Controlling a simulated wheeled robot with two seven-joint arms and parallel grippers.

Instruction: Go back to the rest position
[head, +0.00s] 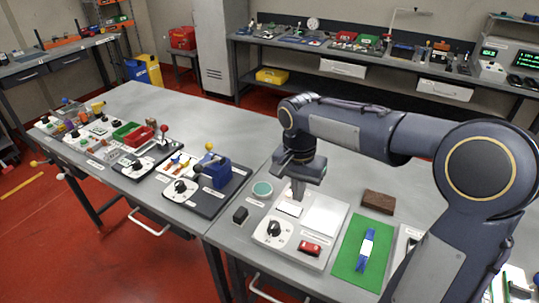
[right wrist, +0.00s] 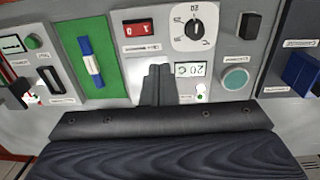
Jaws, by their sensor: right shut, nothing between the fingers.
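My right gripper (head: 298,193) hangs from the arm that comes in from the right, pointing down over the light grey panel (head: 327,217). Its fingers are shut with nothing between them. In the right wrist view the closed fingers (right wrist: 156,80) show as a dark grey pair beside a small display (right wrist: 190,69) on the panel. Whether the fingertips touch the panel I cannot tell. My left gripper is in neither view.
The panel carries a dial (head: 274,229) and a red switch (head: 309,249). A green mat (head: 345,268) with a blue-and-white piece (head: 366,248), a brown block (head: 378,201), a teal disc (head: 262,189) and a black block (head: 240,214) are near. Further devices fill the left table.

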